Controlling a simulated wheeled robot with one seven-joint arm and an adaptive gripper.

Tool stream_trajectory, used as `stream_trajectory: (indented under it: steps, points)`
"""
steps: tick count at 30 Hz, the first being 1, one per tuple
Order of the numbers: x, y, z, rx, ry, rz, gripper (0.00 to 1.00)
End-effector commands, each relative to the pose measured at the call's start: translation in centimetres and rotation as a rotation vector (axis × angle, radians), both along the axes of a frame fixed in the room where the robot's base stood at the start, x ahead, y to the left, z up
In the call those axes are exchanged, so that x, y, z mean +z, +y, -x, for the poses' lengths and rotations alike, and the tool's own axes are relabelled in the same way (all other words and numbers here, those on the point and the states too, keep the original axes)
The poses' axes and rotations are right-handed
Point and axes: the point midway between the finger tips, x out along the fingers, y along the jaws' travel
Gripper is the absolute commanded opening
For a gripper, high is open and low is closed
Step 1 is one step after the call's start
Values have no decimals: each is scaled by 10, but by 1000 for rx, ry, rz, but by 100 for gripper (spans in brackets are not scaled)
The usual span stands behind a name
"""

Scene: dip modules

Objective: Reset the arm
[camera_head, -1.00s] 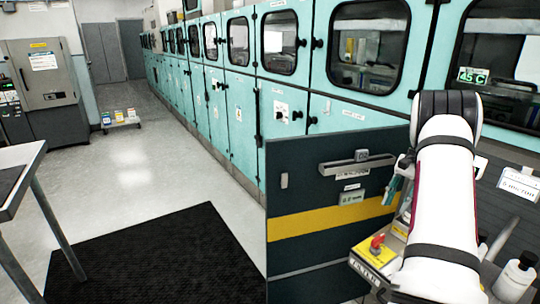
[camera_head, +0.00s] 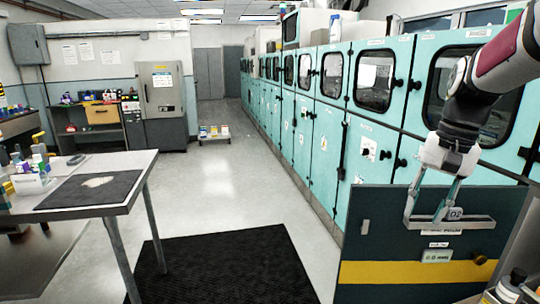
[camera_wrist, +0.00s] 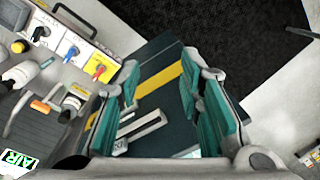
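My gripper (camera_head: 436,212) hangs at the right of the head view, in front of the dark drawer or door panel (camera_head: 385,235) with a yellow stripe and a metal handle (camera_head: 470,222). Its fingers are spread apart. In the wrist view my gripper (camera_wrist: 172,100) shows two teal-padded fingers with a wide gap, and the dark panel with its yellow stripe (camera_wrist: 158,80) and handle lies beyond the gap. I see nothing held between the fingers. I cannot tell from these views whether a finger touches the handle.
Teal cabinets (camera_head: 360,140) line the right side. A metal table (camera_head: 135,172) with a dark mat stands at left. Bottles (camera_wrist: 22,72) and a panel of coloured knobs (camera_wrist: 72,50) flank the gripper in the wrist view. The floor (camera_head: 205,190) between is clear around a black mat.

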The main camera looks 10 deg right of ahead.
Motion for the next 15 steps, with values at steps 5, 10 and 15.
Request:
stream_trajectory:
  steps: [5,10,15]
  points:
    - [30,65,45,183,-77,67,33]
    - [41,113,94,353,-149,129,33]
    - [40,149,144,521,-224,192,33]
